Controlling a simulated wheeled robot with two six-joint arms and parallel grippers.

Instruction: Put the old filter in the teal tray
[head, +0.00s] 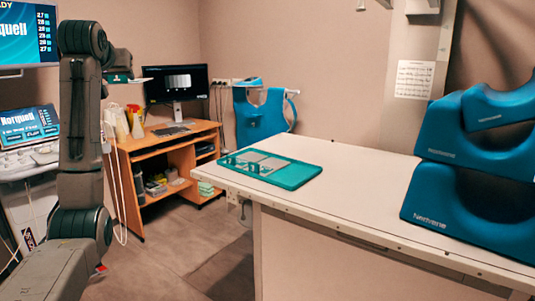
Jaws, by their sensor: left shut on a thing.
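The teal tray (299,179) lies flat on the near left part of the white table. Flat grey and light pieces show in its left and middle part; its right end is bare. My left gripper (121,75) is at the upper left, in front of the desk, far to the left of the tray and apart from it. It is shut on a thin, flat thing with a pale edge (142,80), which looks like the old filter. Most of that thing is hidden by the gripper. My right gripper is not in view.
The white table (365,185) is clear right of the tray up to blue padded supports (470,220) at its right end. A wooden desk (165,140) with a monitor (176,82) and bottles (136,121) stands behind my left arm. Open floor (185,255) lies between.

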